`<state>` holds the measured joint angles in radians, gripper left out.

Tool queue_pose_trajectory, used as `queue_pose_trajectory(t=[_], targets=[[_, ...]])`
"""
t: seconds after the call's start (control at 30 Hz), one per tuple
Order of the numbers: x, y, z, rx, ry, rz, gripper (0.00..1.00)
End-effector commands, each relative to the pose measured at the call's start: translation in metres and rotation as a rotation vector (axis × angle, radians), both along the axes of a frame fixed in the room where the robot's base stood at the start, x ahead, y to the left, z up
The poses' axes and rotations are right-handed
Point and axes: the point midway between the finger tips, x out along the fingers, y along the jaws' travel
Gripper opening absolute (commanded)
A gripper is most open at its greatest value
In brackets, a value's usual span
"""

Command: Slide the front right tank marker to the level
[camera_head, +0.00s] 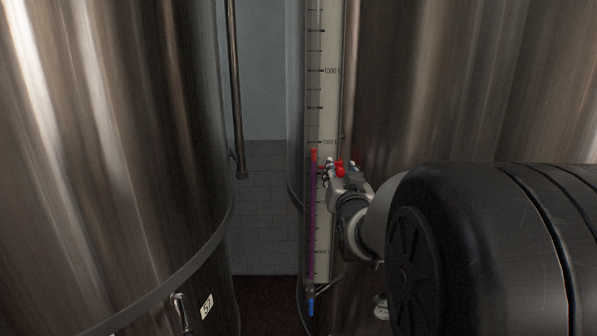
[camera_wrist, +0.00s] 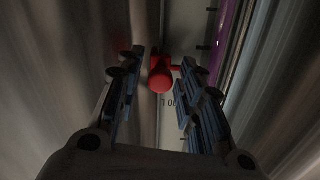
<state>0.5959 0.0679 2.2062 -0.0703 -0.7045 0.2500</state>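The red tank marker (camera_wrist: 160,82) has a round knob and a short arm pointing right, toward the scale. It sits between the two fingers of my gripper (camera_wrist: 160,64), with a visible gap on each side. In the head view the red marker (camera_head: 340,168) shows at the tips of my gripper (camera_head: 341,173), beside the gauge scale (camera_head: 329,100). The sight tube (camera_head: 311,215) holds a purple column with a red piece (camera_head: 314,155) at its top, slightly higher in the picture than the marker knob. The marker's exact contact with its rail is hidden.
A large steel tank (camera_head: 470,80) stands close behind my arm on the right. Another steel tank (camera_head: 110,130) fills the left, with a vertical pipe (camera_head: 235,90) beside it. A blue-handled valve (camera_head: 311,306) is below the sight tube. A narrow gap separates the tanks.

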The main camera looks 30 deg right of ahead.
Motion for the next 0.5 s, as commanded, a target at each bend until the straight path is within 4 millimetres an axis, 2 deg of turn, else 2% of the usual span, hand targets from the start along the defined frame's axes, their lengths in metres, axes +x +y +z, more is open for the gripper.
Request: queue_pose_trajectory(t=[0.5], targets=[[0.0002,0.0001,0.0003,0.0,0.0,0.0,0.0]])
